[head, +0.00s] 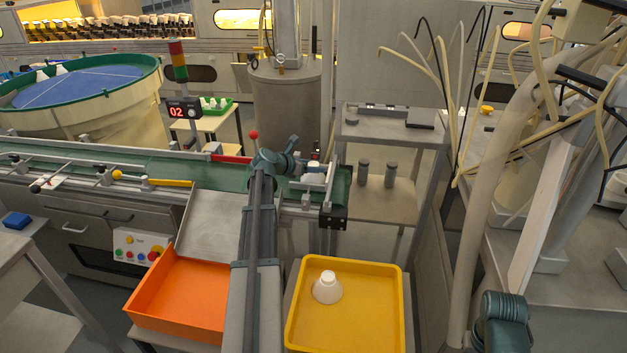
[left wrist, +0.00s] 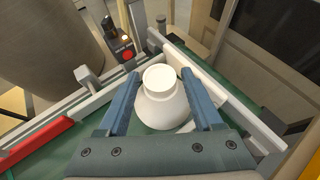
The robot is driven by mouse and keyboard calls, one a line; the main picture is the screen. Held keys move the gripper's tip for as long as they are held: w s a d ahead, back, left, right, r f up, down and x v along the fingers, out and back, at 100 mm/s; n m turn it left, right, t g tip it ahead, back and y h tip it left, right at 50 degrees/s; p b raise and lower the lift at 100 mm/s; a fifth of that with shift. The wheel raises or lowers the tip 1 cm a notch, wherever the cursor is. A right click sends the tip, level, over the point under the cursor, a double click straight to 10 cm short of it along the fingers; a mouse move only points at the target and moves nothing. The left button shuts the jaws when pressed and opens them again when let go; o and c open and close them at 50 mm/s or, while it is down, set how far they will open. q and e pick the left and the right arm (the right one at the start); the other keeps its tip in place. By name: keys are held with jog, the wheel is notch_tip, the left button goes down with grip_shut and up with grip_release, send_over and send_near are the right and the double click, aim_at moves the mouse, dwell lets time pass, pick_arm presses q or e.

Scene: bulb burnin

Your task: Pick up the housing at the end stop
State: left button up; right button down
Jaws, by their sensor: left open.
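A white, rounded housing (left wrist: 163,103) with a narrower round top stands upright on the green conveyor belt (head: 110,160), at its right end beside the pale end-stop bars. It also shows small in the head view (head: 314,168). My left gripper (head: 303,166) reaches over the belt end. In the left wrist view its two blue fingers (left wrist: 161,82) are apart, one on each side of the housing. I cannot tell whether either finger touches it.
A yellow tray (head: 394,333) holding one white housing (head: 327,289) stands in front of the belt end. An orange bin (head: 180,290) lies left of my left arm under a metal chute (head: 212,225). A grey shelf (head: 390,132) with dark cylinders stands to the right.

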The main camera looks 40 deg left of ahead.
aim_at(314, 164)
pick_arm(q)
jog(key=shift+w+f, duration=0.35)
jog(key=shift+w, duration=0.1)
jog(key=shift+r, duration=0.1)
grip_shut()
notch_tip(314, 164, up, 10)
jog(key=p, duration=1)
